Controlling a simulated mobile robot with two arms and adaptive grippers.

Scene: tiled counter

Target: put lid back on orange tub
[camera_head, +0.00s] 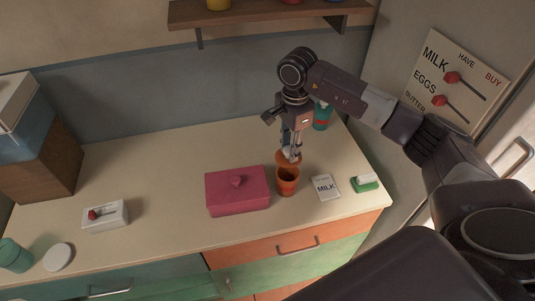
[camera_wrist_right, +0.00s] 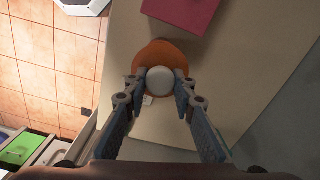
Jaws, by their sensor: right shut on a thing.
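The orange tub (camera_head: 288,184) stands upright on the counter, right of the pink box, its dark opening showing. My right gripper (camera_head: 291,150) points down, shut on the pale knob of the orange lid (camera_head: 283,158). The lid is at the tub's far side, above its mouth in the picture; whether it touches the rim I cannot tell. In the right wrist view the right gripper (camera_wrist_right: 160,92) has the round white knob between its fingers, with the orange lid (camera_wrist_right: 160,53) behind it. The tub cannot be told apart there. My left gripper is not in view.
The pink lidded box (camera_head: 238,194) stands close left of the tub. A MILK card (camera_head: 325,187) and a green-and-white item (camera_head: 366,183) lie to its right. A teal bottle (camera_head: 321,117) stands behind the gripper. The counter between the pink box and the back wall is clear.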

